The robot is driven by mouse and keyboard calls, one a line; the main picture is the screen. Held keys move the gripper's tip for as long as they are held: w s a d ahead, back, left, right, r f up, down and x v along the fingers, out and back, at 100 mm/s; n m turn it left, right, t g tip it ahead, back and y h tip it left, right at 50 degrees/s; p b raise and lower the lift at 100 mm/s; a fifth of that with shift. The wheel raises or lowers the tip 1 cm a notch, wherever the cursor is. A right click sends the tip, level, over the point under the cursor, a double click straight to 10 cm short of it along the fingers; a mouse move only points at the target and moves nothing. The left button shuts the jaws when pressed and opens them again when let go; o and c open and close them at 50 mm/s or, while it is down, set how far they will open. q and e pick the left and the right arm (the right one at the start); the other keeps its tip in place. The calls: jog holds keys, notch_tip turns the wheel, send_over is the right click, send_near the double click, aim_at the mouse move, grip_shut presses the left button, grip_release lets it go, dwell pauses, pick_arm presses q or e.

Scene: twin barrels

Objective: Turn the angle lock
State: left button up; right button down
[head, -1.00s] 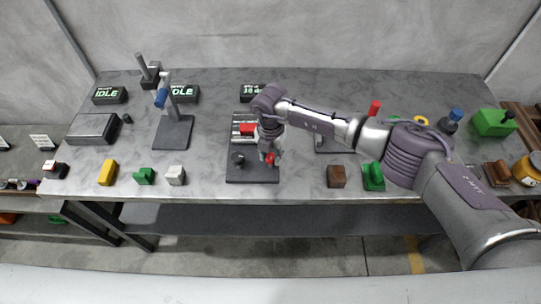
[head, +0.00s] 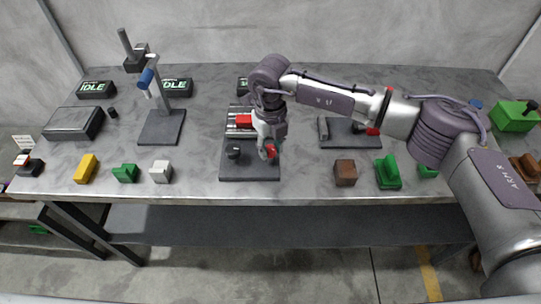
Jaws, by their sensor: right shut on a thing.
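A device with a dark grey base plate (head: 238,170) stands at the middle front of the table. It carries a ribbed light-grey block, a red block (head: 237,121) and a black knob (head: 234,153). A small red part (head: 269,151), which may be the angle lock, sits at the right of the base. My right gripper (head: 267,145) reaches down over this side and is shut on the red part. Its wrist hides part of the device. My left gripper is not in view.
A stand with a blue-collared arm (head: 147,79) rises at the left. Yellow (head: 86,169), green (head: 125,173), white (head: 161,172) and brown (head: 345,173) blocks line the front edge. Another dark plate (head: 351,138) lies right of the device, partly behind my arm.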

aim_at(271, 149)
jog(key=n+b, duration=0.4)
jog(key=shift+f+b, duration=0.2)
jog(key=shift+b, duration=0.15)
jog(key=shift+r+n+b, duration=0.2)
jog(key=shift+n+b, duration=0.85)
jog(key=shift+n, duration=0.25)
jog(key=c, duration=0.8)
grip_release()
notch_tip(271, 149, up, 12)
